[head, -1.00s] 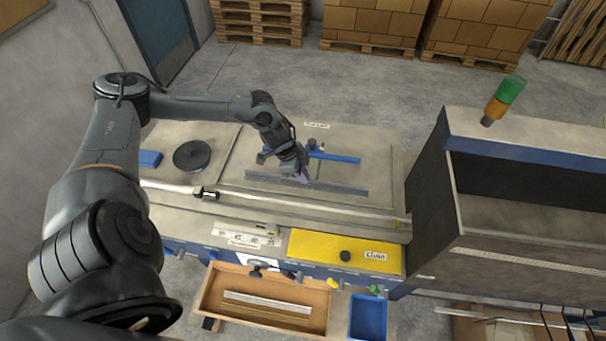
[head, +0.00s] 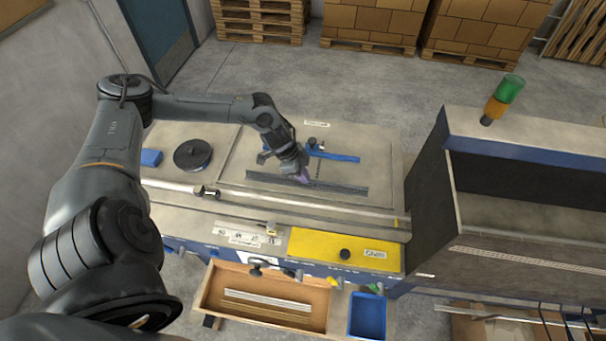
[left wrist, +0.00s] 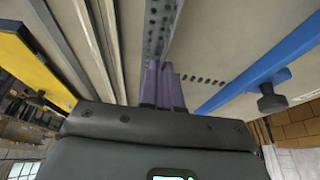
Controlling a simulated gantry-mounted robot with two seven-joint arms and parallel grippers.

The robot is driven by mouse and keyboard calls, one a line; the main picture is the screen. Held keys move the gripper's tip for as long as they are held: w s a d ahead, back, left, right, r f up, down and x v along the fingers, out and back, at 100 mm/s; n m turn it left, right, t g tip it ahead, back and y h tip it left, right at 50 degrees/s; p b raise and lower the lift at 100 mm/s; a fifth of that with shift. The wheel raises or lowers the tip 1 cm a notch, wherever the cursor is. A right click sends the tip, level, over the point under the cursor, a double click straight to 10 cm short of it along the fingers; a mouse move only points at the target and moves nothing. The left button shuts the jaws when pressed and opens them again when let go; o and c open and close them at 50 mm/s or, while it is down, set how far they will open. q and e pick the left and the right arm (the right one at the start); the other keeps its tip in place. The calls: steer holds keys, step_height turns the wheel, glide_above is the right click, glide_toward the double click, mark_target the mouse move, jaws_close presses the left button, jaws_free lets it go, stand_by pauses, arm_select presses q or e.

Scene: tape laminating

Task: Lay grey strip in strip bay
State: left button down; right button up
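My left gripper (head: 304,178) is over the tabletop, its purple fingers (left wrist: 163,85) pointing down at a long grey strip. The grey strip (head: 340,187) lies lengthwise on or just above the pale tabletop, in front of the blue bar. In the left wrist view the strip (left wrist: 161,35) is dark-speckled and runs between the two fingers, which look closed on it. Whether its underside touches the table is hard to tell. I cannot identify the strip bay for certain. My right gripper is not in view.
A blue bar (head: 338,157) with a black knob lies behind the strip. A metal rail (head: 300,205) and yellow plate (head: 320,247) are in front. An open wooden drawer (head: 215,290) holds pale strips beside a blue bin (head: 367,315). A dark disc (head: 192,155) sits left; a large machine (head: 520,200) stands right.

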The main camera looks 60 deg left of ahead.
arm_select(q)
steer(key=shift+f+p, duration=0.1)
steer(key=shift+p, duration=0.25)
stand_by(0.6)
steer(key=c, duration=1.8)
jaws_free()
steer(key=o, duration=0.5)
step_height(320, 180, up, 4)
steer(key=p, duration=0.4)
steer(key=shift+r, duration=1)
